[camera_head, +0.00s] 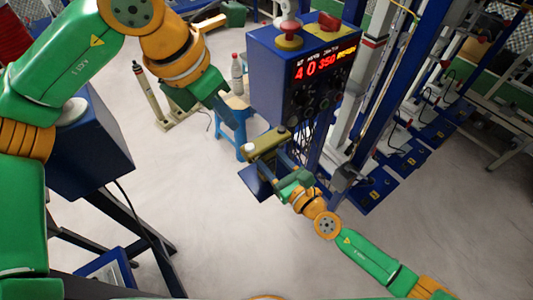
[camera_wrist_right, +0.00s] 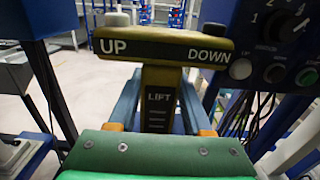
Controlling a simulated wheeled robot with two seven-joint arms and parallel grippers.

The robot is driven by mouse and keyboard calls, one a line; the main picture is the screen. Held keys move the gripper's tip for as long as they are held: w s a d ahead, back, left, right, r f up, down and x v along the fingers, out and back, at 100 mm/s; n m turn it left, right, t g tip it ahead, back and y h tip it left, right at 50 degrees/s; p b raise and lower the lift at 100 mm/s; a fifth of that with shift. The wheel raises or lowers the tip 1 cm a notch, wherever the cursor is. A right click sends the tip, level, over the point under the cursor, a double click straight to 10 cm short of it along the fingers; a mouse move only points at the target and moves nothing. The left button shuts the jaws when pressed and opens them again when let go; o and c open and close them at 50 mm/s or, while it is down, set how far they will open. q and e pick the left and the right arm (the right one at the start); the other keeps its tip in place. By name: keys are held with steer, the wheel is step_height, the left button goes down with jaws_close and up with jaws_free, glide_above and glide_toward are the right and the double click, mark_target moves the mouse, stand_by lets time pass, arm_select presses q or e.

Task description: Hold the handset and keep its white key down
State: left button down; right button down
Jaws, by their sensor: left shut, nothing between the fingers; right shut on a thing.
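The handset (camera_head: 265,146) is a T-shaped olive-yellow piece. In the right wrist view its dark top bar reads UP and DOWN, and its stem (camera_wrist_right: 158,98) reads LIFT. The white key (camera_wrist_right: 117,18) stands up from the bar at the UP end; it also shows in the head view (camera_head: 246,147). Nothing touches it. A dark key (camera_wrist_right: 214,29) sits at the DOWN end. My right gripper (camera_head: 278,163) is shut on the handset's stem, one finger on each side. My left gripper (camera_head: 229,119) is shut and empty, above and left of the handset, apart from it.
A blue control box (camera_head: 269,75) with a red display and knobs stands close behind the handset. Another blue box (camera_head: 88,150) on a dark stand is at left. A blue stool (camera_head: 234,122) with a bottle (camera_head: 237,74) stands behind. The pale floor between is clear.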

stand_by(0.6)
arm_select(q)
steer(key=n+t+h, duration=0.1)
steer(key=n, duration=0.2)
steer(key=w+d+r+n+t+h, duration=0.1)
steer(key=n, duration=0.2)
steer(key=d+n+t+h, duration=0.1)
steer(key=n+t, duration=0.1)
steer(key=n, duration=0.1)
steer(key=shift+w+d+r+n, duration=0.15)
steer(key=shift+w+r+n, duration=0.2)
steer(key=shift+w+n, duration=0.05)
steer(key=shift+f, duration=0.1)
glide_above(258, 144)
steer(key=s+a, duration=0.2)
steer(key=s, duration=0.1)
steer(key=shift+w+a+f, duration=0.1)
steer(key=shift+w+f, duration=0.05)
steer(key=shift+f, duration=2)
steer(key=shift+w+a+f, duration=0.1)
steer(key=shift+f, duration=2.05)
steer(key=shift+f, duration=0.1)
steer(key=shift+f, duration=0.3)
steer(key=shift+f, duration=0.55)
